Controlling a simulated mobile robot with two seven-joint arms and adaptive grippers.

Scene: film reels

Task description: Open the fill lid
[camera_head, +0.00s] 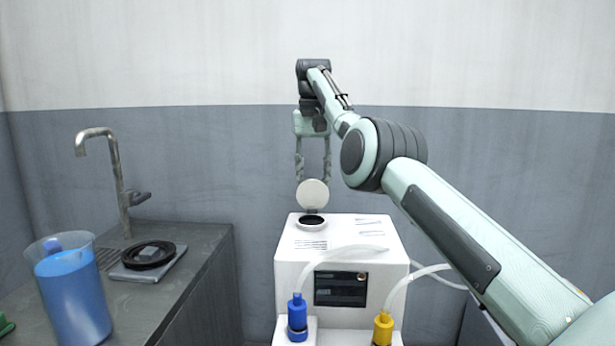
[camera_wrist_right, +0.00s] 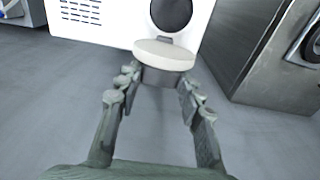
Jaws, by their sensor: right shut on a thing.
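The fill lid (camera_head: 312,194) is a round off-white disc standing raised at the back of the dark fill opening (camera_head: 312,221) on top of the white machine (camera_head: 340,262). In the right wrist view the lid (camera_wrist_right: 163,54) shows edge-on, tilted away from the dark opening (camera_wrist_right: 172,12). My right gripper (camera_head: 313,182) reaches down behind the lid, with its two fingers on either side of it. In the wrist view my right gripper (camera_wrist_right: 158,86) is shut on the lid; the exact contact is hard to see. My left gripper is not in view.
Blue (camera_head: 297,318) and yellow (camera_head: 383,328) fittings with clear hoses stand at the machine's front. On the left counter (camera_head: 205,262) are a tap (camera_head: 118,175), a jug of blue liquid (camera_head: 72,296) and a black ring on a scale (camera_head: 150,254). A grey wall is behind.

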